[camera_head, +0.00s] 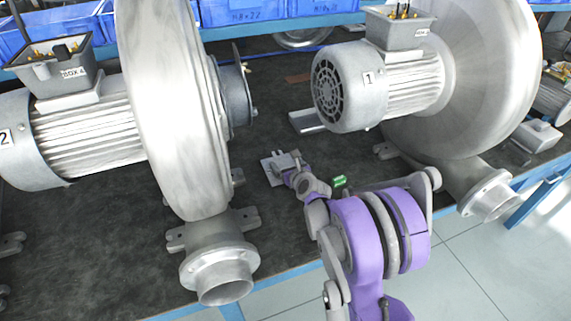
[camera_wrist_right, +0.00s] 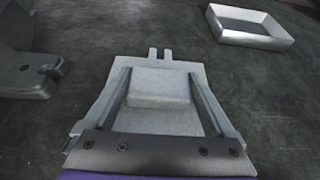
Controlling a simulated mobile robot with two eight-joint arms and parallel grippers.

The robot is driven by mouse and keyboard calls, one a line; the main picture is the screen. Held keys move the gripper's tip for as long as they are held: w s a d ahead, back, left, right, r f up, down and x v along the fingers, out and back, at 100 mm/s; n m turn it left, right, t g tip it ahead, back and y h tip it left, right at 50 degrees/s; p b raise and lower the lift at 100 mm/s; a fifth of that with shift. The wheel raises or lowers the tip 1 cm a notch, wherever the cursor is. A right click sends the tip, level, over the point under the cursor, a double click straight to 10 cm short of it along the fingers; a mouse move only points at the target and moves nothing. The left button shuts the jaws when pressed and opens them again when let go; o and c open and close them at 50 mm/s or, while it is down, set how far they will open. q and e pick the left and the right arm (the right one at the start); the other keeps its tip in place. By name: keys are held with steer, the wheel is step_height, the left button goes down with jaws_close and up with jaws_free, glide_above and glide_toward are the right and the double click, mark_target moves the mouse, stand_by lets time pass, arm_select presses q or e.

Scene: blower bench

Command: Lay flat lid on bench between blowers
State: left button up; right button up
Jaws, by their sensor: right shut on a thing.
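The flat lid (camera_head: 268,164) is a small light grey plate with a raised block, low over the dark bench between the two blowers. In the right wrist view the lid (camera_wrist_right: 158,87) lies between my finger bars, which hold it by the raised block. My right gripper (camera_head: 290,172) is shut on it. Whether the lid touches the bench I cannot tell. Blower 2 (camera_head: 175,110) stands to the left and blower 1 (camera_head: 490,80) to the right. My left gripper is not in view.
A shallow grey tray-like piece (camera_head: 305,121) lies on the bench beside blower 1's motor; it also shows in the right wrist view (camera_wrist_right: 246,25). A small green item (camera_head: 339,181) sits near my wrist. Blue bins (camera_head: 245,12) line the back. Bare bench surrounds the lid.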

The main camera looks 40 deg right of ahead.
steer(key=shift+f, duration=0.15)
steer(key=o, duration=1.2)
steer(key=shift+r, duration=0.25)
steer(key=p+v, duration=0.1)
steer(key=v, duration=1.1)
